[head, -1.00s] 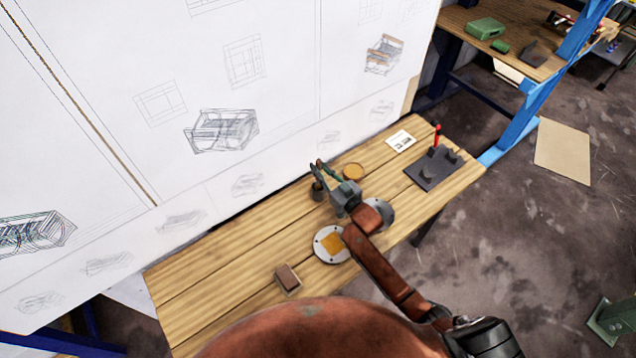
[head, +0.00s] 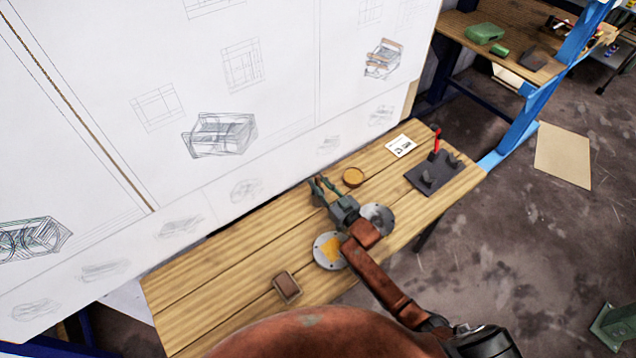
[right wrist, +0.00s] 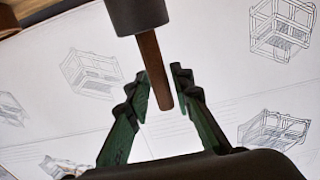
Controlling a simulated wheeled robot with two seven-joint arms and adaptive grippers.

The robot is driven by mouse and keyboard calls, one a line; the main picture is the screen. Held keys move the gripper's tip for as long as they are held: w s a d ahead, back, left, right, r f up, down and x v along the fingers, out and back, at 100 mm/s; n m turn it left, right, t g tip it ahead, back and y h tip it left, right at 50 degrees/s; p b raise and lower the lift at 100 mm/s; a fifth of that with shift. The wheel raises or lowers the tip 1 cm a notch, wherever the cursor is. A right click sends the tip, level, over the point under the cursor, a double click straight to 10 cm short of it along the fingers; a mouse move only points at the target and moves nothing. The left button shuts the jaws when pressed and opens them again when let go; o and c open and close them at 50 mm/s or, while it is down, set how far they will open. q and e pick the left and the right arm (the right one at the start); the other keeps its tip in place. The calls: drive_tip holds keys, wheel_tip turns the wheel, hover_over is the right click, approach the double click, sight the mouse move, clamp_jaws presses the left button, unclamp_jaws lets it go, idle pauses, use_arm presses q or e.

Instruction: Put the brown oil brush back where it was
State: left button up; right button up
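The brown oil brush shows in the right wrist view as a brown rod (right wrist: 153,70) with a dark grey cylinder (right wrist: 138,14) at its table end. In the head view the dark cylinder (head: 318,201) shows low beside the fingers; the brown rod is hard to make out there. My right gripper (head: 322,184) is over the back of the table. Its green fingers (right wrist: 161,88) stand around the rod, with a narrow gap on the right side, so it looks open. Contact on the left side is unclear. My left gripper is out of view.
The wooden table (head: 215,285) also bears a tan round dish (head: 353,177), two grey discs, one with a yellow middle (head: 330,251), a small brown block (head: 286,287), a white card (head: 400,146) and a dark board (head: 428,178) with a red upright piece. A white drawing board (head: 270,100) stands close behind.

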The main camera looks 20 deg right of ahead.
drive_tip(key=shift+o, duration=1)
drive_tip(key=shift+r, duration=0.15)
drive_tip(key=p+v, duration=0.1)
drive_tip(key=v, duration=1.1)
